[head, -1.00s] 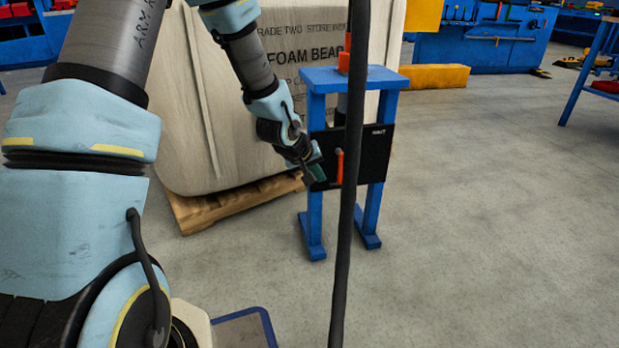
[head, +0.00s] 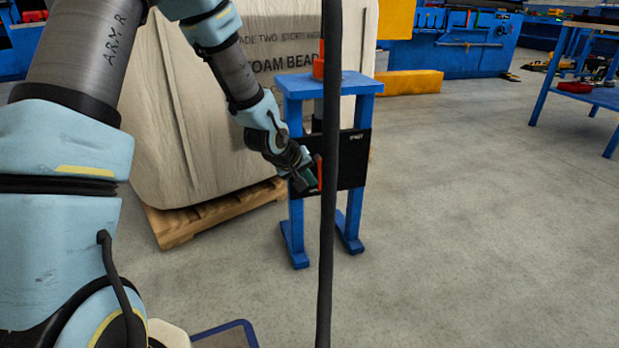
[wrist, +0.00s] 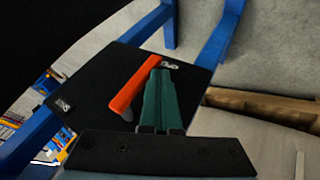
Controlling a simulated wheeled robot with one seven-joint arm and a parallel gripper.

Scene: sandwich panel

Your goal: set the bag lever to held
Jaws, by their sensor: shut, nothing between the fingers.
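The bag lever is an orange bar (wrist: 141,85) on a black panel (wrist: 95,92) in the wrist view. In the head view a sliver of the lever (head: 320,172) shows on the black panel (head: 352,165), partly behind a dark hanging cable. My gripper (wrist: 160,75) is shut and empty, its green fingers beside the lever, close along its length. I cannot tell whether they touch it. In the head view my gripper (head: 306,180) is at the panel's left part. White lettering shows on the panel, too small to read surely.
The panel is fixed to a blue stand (head: 297,215). A large foam bead bag (head: 200,120) on a wooden pallet (head: 190,222) is behind and left. A dark cable (head: 327,240) hangs in front of the stand.

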